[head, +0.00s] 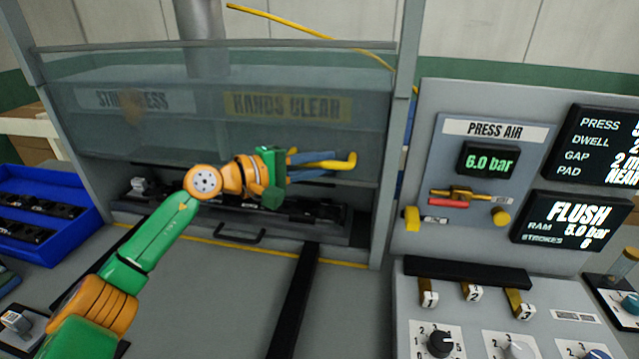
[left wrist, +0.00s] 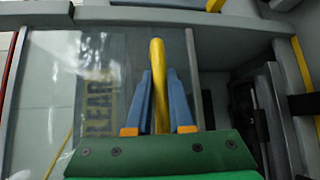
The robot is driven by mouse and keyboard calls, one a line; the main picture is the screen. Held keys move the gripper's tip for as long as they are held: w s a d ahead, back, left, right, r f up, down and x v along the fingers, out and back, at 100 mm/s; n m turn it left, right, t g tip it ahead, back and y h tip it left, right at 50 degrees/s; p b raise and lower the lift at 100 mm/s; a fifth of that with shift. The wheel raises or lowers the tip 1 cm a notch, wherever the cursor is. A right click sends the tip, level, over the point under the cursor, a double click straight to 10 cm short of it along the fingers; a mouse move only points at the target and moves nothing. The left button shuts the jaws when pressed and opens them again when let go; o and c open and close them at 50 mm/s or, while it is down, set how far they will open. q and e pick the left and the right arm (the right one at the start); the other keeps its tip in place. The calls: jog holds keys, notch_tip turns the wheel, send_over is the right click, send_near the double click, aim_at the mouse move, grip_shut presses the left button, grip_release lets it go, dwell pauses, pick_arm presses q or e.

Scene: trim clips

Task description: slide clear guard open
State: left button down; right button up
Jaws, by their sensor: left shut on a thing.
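The clear guard (head: 180,120) is a see-through panel across the front of the press, with the press signs visible through it. Its yellow handle (head: 345,164) is near the panel's lower right. My left gripper (head: 318,162) reaches in from the left and its blue fingers are shut on the handle. In the left wrist view the yellow handle (left wrist: 157,60) runs between the two blue fingers, beside the clear panel (left wrist: 60,100). Below the panel, an opening shows the dark press bed (head: 300,212). My right gripper is not in view.
A control panel (head: 435,130) with displays and knobs stands at the right, close to the guard's grey right post (head: 391,180). A blue bin (head: 60,185) with dark parts is at the left. A black rail (head: 296,300) crosses the grey table in front.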

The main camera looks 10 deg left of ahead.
pick_arm(q)
jog(key=shift+r, duration=1.3)
jog(key=c, duration=0.8)
grip_release()
jog(key=shift+w+f, duration=0.1)
